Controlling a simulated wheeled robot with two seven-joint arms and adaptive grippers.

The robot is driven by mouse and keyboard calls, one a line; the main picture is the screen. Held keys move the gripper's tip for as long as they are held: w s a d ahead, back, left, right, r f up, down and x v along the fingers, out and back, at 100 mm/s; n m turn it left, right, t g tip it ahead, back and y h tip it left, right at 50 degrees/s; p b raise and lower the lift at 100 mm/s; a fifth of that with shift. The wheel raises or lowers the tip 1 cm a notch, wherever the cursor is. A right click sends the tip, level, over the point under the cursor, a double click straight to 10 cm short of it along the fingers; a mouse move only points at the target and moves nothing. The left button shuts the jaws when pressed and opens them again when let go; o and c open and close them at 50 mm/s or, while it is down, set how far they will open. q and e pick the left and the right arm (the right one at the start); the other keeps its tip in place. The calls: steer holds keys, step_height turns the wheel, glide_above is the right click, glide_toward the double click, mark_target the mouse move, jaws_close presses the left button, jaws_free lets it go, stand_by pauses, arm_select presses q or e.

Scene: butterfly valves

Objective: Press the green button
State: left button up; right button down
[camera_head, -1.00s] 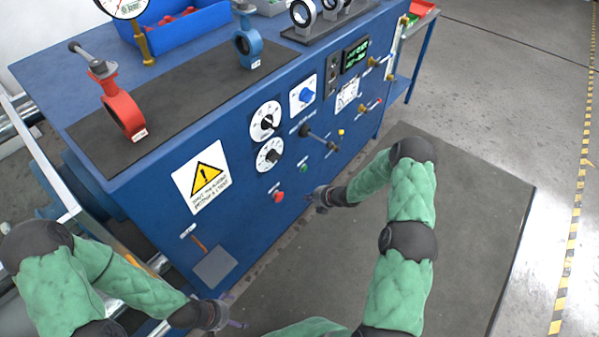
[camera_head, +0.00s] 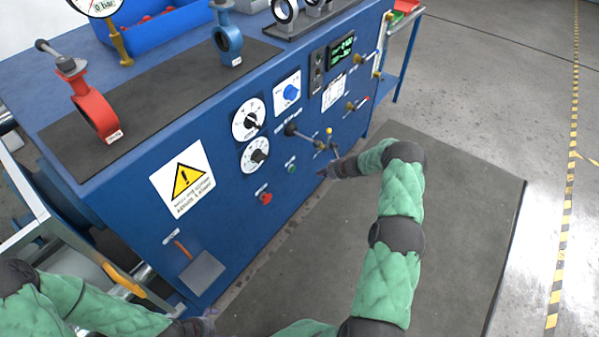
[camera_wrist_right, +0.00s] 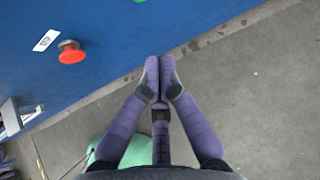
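The green button (camera_head: 291,168) is on the blue front panel of the bench, up and right of the red button (camera_head: 266,198). In the right wrist view only the edge of the green button (camera_wrist_right: 139,1) shows at the top, and the red button (camera_wrist_right: 71,52) sticks out at the left. My right gripper (camera_head: 328,172) is in front of the panel, to the right of the green button and apart from it. In the wrist view its purple fingers (camera_wrist_right: 159,70) are together and hold nothing. My left gripper (camera_head: 207,322) is low near the bottom edge; its fingers are too small to read.
The panel carries two white dials (camera_head: 248,119), a blue rotary switch (camera_head: 291,92), a black lever (camera_head: 300,132) and small brass valves beside the green button. A warning sign (camera_head: 183,180) is at the left. Floor mat (camera_head: 450,200) lies clear to the right.

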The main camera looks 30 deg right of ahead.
mark_target(293, 169)
steer(key=shift+f, duration=0.1)
steer(key=w+a+r+b+x, duration=0.1)
steer(key=b+x, duration=0.4)
steer(key=x, duration=0.7)
steer(key=shift+w+r+b, duration=0.25)
steer(key=shift+w+b, duration=0.05)
steer(key=shift+w, duration=0.4)
steer(key=shift+a, duration=0.1)
